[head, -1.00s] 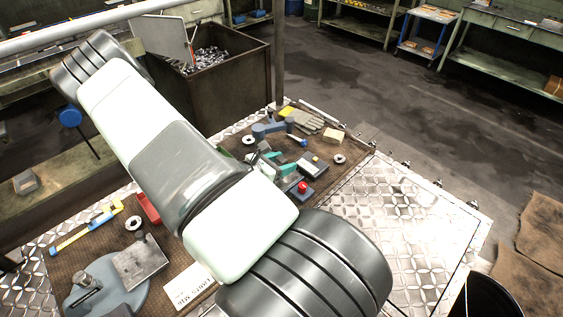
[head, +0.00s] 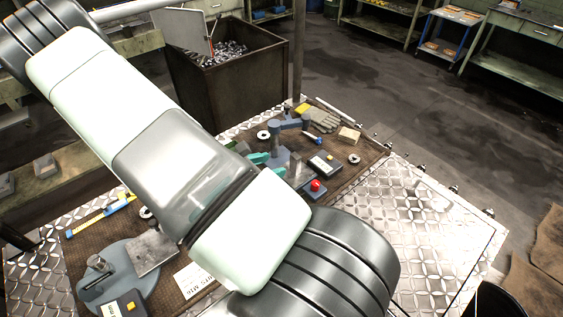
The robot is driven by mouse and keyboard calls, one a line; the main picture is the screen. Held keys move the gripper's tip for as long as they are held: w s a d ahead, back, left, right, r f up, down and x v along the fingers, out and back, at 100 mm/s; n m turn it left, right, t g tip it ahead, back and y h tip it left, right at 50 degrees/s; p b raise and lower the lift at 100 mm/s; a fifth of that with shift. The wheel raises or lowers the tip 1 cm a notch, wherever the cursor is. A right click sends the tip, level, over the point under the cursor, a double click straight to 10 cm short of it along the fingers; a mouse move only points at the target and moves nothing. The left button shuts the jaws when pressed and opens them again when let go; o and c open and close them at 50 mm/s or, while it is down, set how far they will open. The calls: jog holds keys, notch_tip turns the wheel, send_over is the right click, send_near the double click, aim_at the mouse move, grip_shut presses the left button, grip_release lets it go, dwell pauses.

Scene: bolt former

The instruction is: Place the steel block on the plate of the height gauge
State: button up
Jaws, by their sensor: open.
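My gripper (head: 268,165) shows only partly, past my arm, as two teal fingers standing apart. It is open, over the far part of the brown mat. A blue-grey stand (head: 290,124) with a raised arm is just behind it. A grey surface beside the fingers may be part of that stand or a block; I cannot tell. At the lower left, a round blue-grey base (head: 118,283) carries a short post and a flat square steel piece (head: 152,250), perhaps the gauge plate. I cannot clearly pick out the steel block; my arm hides the middle of the mat.
A black box with a display (head: 325,163) and a red button (head: 315,186) lie right of my gripper. Gloves (head: 322,121), a tan block (head: 349,135) and metal rings lie farther back. The patterned metal tabletop (head: 400,220) is clear at right. A scrap bin (head: 235,85) stands behind.

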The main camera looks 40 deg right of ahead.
jog(key=s+a+r+m+y, duration=0.1)
jog(key=a+r+m+y, duration=0.2)
jog(key=r, duration=0.4)
jog(key=s+a+r+m+g+y, duration=0.1)
jog(key=a+r+m, duration=0.2)
jog(key=r+m, duration=0.25)
jog(key=s+a+r+m+y, duration=0.1)
jog(key=a+r+m+y, duration=0.15)
jog(key=r, duration=0.55)
jog(key=s+a+r+m+t+y, duration=0.3)
jog(key=s+a+r, duration=0.2)
jog(key=r, duration=0.2)
jog(key=s+a+r+m+t+y, duration=0.3)
jog(key=s+a+r+y, duration=0.1)
jog(key=r, duration=0.4)
jog(key=shift+s+a+m+t, duration=0.3)
jog(key=shift+s+a, duration=0.15)
jog(key=shift+a, duration=0.6)
jog(key=shift+c, duration=0.3)
